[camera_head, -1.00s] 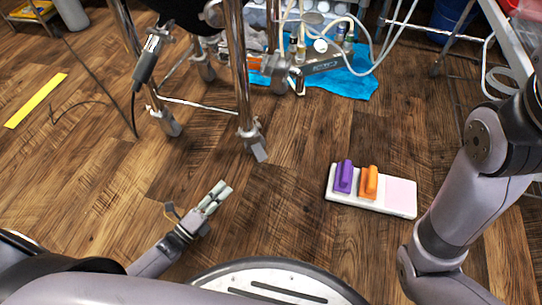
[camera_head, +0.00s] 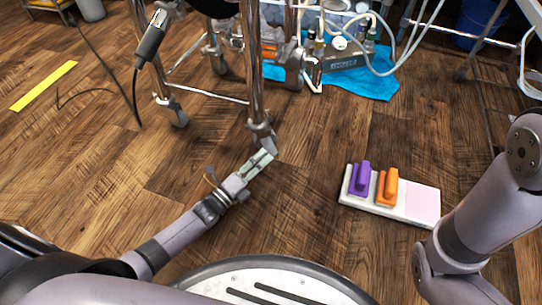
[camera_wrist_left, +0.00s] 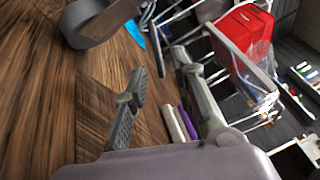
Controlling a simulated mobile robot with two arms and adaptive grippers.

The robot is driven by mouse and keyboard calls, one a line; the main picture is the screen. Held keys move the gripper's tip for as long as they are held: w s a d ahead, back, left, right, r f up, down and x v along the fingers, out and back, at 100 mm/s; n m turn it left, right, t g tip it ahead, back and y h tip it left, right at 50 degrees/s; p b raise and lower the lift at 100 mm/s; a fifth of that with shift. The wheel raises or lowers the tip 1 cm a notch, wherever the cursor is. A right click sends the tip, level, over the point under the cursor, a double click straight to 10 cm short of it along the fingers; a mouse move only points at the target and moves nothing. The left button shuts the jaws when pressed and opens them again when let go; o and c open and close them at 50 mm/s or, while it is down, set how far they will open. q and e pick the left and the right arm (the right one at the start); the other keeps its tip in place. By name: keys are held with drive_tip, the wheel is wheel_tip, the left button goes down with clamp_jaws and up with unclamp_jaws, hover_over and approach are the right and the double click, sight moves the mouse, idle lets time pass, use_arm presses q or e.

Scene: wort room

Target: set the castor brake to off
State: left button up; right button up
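The castor (camera_head: 261,132) is grey metal and sits at the foot of the nearest chrome leg of the stand. Its lower part, where a pale pedal juts forward, is partly overlapped by my left gripper (camera_head: 259,163) in the head view. I cannot tell whether they touch. In the left wrist view, my left gripper (camera_wrist_left: 163,100) has its two fingers apart with nothing between them. A large grey curved part (camera_wrist_left: 92,22), likely of the castor, shows beyond the fingers at upper left. My right gripper is out of view; only my right arm shows.
A white tray (camera_head: 393,211) with a purple-handled block (camera_head: 360,179) and an orange-handled block (camera_head: 387,187) lies on the floor to the right. Another castor (camera_head: 178,115) stands to the left, with a black cable (camera_head: 134,100) beside it. A blue cloth (camera_head: 372,84) lies behind.

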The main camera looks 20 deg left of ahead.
sight(271, 151)
use_arm(q)
drive_tip(key=shift+b+x, duration=0.8)
drive_tip(key=shift+x, duration=1.5)
clamp_jaws()
